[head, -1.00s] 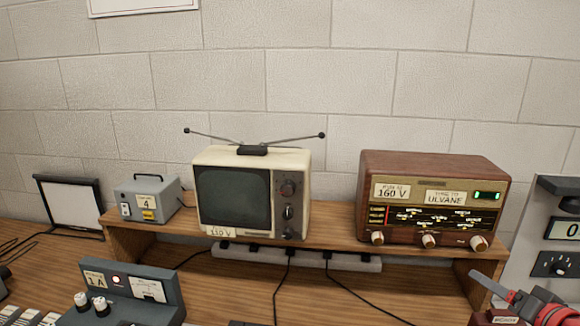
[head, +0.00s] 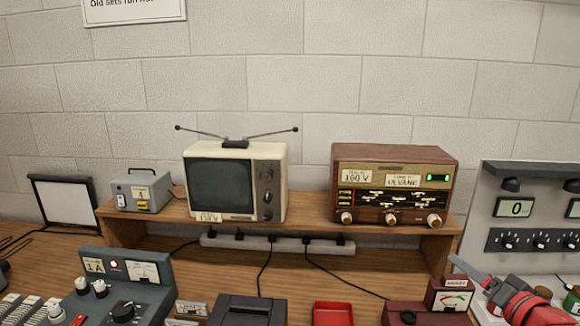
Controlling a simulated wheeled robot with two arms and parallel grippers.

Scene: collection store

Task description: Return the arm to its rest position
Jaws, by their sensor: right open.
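My right gripper (head: 470,274) is at the lower right of the head view, with a grey finger pointing up and left from the red and dark wrist. It is open, and nothing shows held in it. It is in front of the shelf's right end, above the bench, near a small red meter box (head: 450,297). My left gripper is not in view.
A cream television (head: 222,183), a wooden radio (head: 392,186) and a grey box (head: 140,190) stand on a wooden shelf (head: 310,232). A power strip (head: 275,243) runs below. A control box (head: 130,285), a red tray (head: 333,314) and a display panel (head: 540,210) are nearby.

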